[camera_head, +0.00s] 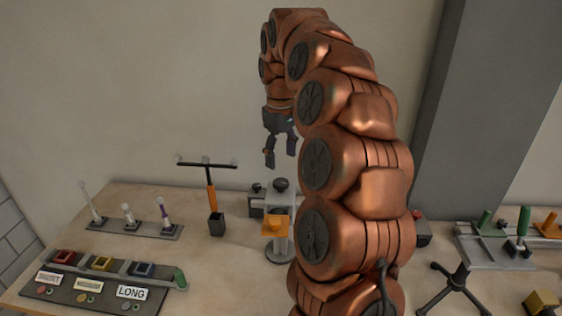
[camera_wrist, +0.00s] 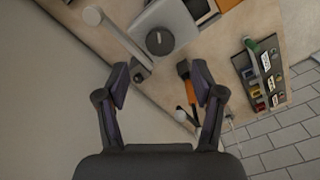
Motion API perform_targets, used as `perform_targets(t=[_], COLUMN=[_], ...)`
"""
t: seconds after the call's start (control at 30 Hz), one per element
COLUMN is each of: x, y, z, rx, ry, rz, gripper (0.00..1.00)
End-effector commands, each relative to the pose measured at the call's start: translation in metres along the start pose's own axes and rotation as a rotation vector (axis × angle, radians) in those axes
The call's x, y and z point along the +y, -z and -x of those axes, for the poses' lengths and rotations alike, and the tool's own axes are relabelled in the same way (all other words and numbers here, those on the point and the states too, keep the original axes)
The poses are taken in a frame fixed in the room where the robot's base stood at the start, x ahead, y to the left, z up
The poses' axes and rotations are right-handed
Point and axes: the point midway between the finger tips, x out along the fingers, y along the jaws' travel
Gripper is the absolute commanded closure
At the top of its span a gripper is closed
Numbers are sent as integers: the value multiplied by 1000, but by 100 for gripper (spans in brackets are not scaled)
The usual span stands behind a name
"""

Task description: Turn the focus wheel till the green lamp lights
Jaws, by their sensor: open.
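A grey instrument (camera_head: 281,212) stands on the table left of my arm, with a round base, an orange stage (camera_head: 275,228) and a dark round knob (camera_head: 281,185) on top. This knob also shows in the wrist view (camera_wrist: 159,41), beyond my fingertips. A small dark piece sits on the grey box (camera_head: 257,203) beside it. I cannot tell which part is the focus wheel. No lit green lamp is visible. My gripper (camera_head: 281,157) is open and empty, pointing down above the instrument; its spread fingers show in the wrist view (camera_wrist: 159,78).
An orange-handled T-shaped tool (camera_head: 211,190) stands in a dark holder left of the instrument. A rack with several upright pieces (camera_head: 137,230) and a labelled tray (camera_head: 100,290) lie farther left. A fixture with green and orange handles (camera_head: 510,245) stands right. My arm hides the middle.

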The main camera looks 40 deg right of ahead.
Motion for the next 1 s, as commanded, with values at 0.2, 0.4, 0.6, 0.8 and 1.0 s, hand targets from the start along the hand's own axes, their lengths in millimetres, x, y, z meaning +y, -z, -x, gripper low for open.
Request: perform_targets(t=[0.2, 0.4, 0.6, 0.8, 1.0], x=[-9, -23, -43, -73, -100], y=[-2, -4, -8, -18, -30], z=[6, 6, 4, 2, -2], rx=[0, 1, -3, -10, -16], ry=[1, 5, 8, 12, 16], rz=[6, 14, 24, 34, 37], gripper=[32, 32, 32, 32, 32])
